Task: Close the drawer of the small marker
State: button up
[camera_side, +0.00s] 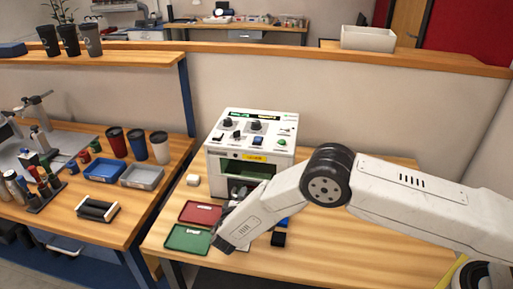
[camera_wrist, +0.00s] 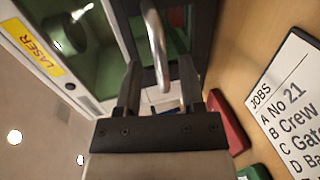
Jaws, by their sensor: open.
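The small marker (camera_side: 253,143) is a white box with knobs and buttons on top and a yellow label on its front. Its front and a yellow LASER label (camera_wrist: 38,47) show at the left of the wrist view. The drawer's curved metal handle (camera_wrist: 157,45) stands in front of a dark frame. My gripper (camera_wrist: 158,75) is open, with the handle reaching down between its two dark fingers; I cannot tell whether they touch it. In the side view my arm hides much of the drawer area, and I cannot tell how far out the drawer stands.
A red tray (camera_side: 200,213) and a green tray (camera_side: 188,238) lie on the bench left of my wrist. A JOBS sign (camera_wrist: 295,105) shows at the right of the wrist view. A small white block (camera_side: 193,180) and a dark block (camera_side: 278,239) lie nearby.

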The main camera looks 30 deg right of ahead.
jog(key=shift+v, duration=3)
jog(key=shift+d+r+g, duration=0.1)
jog(key=shift+d+g, duration=0.2)
jog(key=shift+d, duration=0.1)
jog(key=s+d+r+m+g+y, duration=0.2)
jog(key=s+d+r+g, duration=0.15)
jog(key=d, duration=0.25)
jog(key=s+d+r+m+g+y, duration=0.1)
jog(key=s+d+r+g, duration=0.1)
jog(key=s+d+g, duration=0.35)
jog(key=s+d+r+m+y, duration=0.3)
jog(key=s+r+y, duration=0.1)
jog(key=s, duration=0.3)
jog(key=s+d+r+m+t+y, duration=0.1)
jog(key=s+d+r+m+y, duration=0.2)
jog(key=s, duration=0.5)
jog(key=shift+s+d+r+y, duration=0.2)
jog(key=shift+d+r+y, duration=0.15)
jog(key=shift+r+y, duration=0.25)
